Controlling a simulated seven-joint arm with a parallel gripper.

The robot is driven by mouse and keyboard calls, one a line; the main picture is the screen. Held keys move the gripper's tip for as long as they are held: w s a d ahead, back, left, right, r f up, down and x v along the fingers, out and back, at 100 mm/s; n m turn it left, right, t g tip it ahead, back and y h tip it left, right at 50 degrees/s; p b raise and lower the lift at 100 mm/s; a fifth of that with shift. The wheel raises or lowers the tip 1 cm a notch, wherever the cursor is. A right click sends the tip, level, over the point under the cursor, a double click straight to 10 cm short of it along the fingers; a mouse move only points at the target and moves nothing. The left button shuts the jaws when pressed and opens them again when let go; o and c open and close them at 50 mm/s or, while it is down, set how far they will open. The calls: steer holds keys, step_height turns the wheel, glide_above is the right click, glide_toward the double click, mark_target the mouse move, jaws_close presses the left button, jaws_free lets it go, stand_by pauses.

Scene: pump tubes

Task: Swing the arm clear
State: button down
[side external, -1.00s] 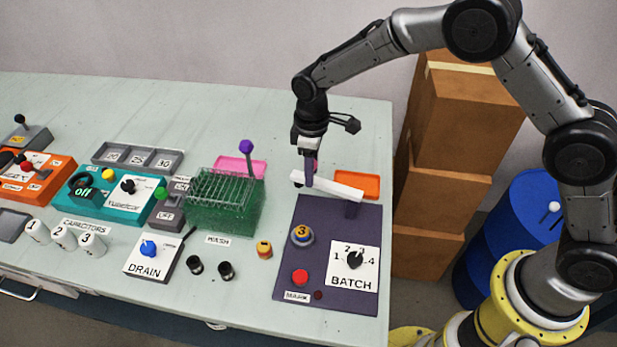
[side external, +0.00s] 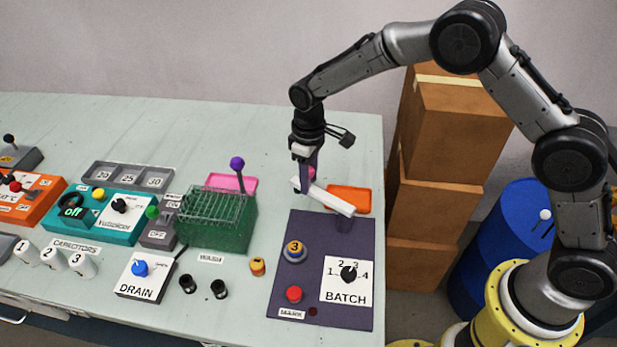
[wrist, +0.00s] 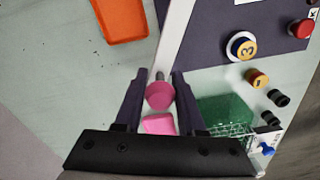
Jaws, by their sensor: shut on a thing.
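The white swing arm (side external: 335,201) is a flat bar on a post (side external: 343,223) at the back of the dark purple BATCH panel (side external: 305,227). It reaches back and left past the panel's back edge, just left of the orange tray. A pink knob (wrist: 160,95) stands near its free end. My gripper (wrist: 158,97) is shut on this knob, with a dark finger on each side. In the side view my gripper (side external: 310,178) points down over the bar's free end and partly hides the knob. In the wrist view the bar (wrist: 174,40) runs up from the knob.
An orange tray (side external: 349,200) lies right of the bar. A green tube rack (side external: 215,234), a pink tray (side external: 234,181) and a purple-topped lever (side external: 237,163) stand to the left. The panel holds a round part marked 3 (side external: 294,250), a red button (side external: 293,294) and a dial (side external: 348,273). The back of the table is clear.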

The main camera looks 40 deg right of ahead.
steer(key=c, duration=0.5)
jaws_free()
steer(key=shift+r, duration=0.1)
step_height(320, 180, up, 14)
steer(key=shift+d+f, duration=0.1)
